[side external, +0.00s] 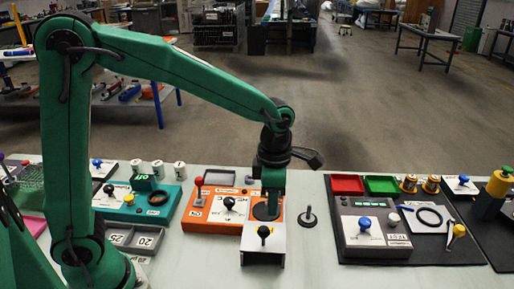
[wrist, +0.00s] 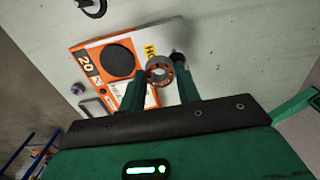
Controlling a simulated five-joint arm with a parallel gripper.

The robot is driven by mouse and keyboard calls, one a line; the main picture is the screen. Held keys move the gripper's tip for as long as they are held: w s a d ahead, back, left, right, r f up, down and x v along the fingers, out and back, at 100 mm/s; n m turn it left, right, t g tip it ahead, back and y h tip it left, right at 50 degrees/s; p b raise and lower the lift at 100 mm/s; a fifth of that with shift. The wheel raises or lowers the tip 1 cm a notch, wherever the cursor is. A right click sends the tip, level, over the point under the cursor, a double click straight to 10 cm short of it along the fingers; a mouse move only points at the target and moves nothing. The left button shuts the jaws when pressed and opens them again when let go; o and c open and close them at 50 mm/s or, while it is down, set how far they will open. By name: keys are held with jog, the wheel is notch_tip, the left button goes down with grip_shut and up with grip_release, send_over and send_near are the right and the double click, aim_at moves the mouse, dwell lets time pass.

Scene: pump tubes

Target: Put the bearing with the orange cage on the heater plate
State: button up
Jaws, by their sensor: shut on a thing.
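The bearing (wrist: 160,70), a grey ring with orange showing in it, sits between the fingertips of my gripper (wrist: 160,75) in the wrist view. My gripper is shut on it. The orange heater (side external: 208,212) carries a dark round plate (wrist: 117,62), which lies beside the bearing in the wrist view. In the side view my gripper (side external: 272,205) points down over the plate (side external: 262,212) and covers part of it. The bearing cannot be made out there, and its height over the heater is unclear.
A white stand with a black knob (side external: 264,232) is close in front of the heater. A dark post on a round base (side external: 309,218) stands to its right. Farther right is a dark mat (side external: 440,258) with a grey tester (side external: 368,228) and red and green trays. A teal device (side external: 150,200) is left.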

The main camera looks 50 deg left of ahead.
jog(key=w+a+f, duration=0.2)
jog(key=a, duration=0.1)
jog(key=w+a+f, duration=0.4)
jog(key=a, duration=0.1)
jog(key=shift+a+f, duration=0.15)
jog(key=shift+a, duration=0.15)
jog(key=shift+f, duration=2)
jog(key=shift+f, duration=0.1)
jog(key=o, duration=1)
notch_tip(320, 180, up, 12)
jog(key=shift+r, duration=0.15)
